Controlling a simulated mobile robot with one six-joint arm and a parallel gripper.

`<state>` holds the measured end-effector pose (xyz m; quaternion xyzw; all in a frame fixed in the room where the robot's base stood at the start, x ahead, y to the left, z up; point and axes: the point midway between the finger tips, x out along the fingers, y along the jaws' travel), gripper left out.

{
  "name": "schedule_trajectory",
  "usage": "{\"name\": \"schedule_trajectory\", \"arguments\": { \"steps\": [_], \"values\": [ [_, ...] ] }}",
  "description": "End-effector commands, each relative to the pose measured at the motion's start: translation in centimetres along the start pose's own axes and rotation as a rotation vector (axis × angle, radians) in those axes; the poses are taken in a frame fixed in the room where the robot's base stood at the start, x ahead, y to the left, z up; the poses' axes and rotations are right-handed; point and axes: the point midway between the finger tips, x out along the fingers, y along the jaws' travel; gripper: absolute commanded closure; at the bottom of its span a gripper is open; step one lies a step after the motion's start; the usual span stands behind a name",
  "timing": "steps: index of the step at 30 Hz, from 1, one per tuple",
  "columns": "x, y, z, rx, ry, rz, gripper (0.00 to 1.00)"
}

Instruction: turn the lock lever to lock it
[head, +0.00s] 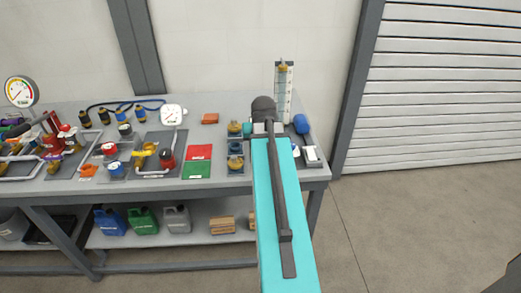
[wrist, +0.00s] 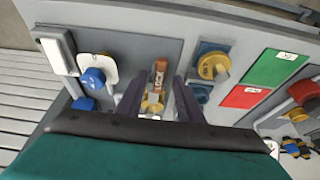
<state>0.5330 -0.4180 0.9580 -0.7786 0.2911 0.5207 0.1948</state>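The lock lever (wrist: 160,73) is a brown-orange handle with pale lettering, above a brass-yellow body (wrist: 152,104), in the wrist view. My gripper (wrist: 159,88) is open, with one dark finger on each side of the lever and body. Gaps show between the fingers and the lever; I cannot tell whether either finger touches the parts below. In the head view my teal arm hides the lever and the gripper fingers.
A blue-capped fitting (wrist: 95,76) stands close left of my fingers, and a yellow knob on a blue base (wrist: 212,66) close right. Green (wrist: 276,67) and red (wrist: 246,96) plates lie further right. A tall clear gauge (head: 284,92) rises behind my arm at the bench's right end.

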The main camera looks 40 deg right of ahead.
Motion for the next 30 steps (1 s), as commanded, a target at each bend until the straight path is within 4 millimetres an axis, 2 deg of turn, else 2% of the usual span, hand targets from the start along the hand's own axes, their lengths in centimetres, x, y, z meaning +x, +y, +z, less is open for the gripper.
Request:
{"name": "schedule_trajectory", "arguments": {
  "steps": [30],
  "values": [
    [-9.6, -0.1, -0.1, 0.0, 0.003, -0.001, 0.66]
  ]
}}
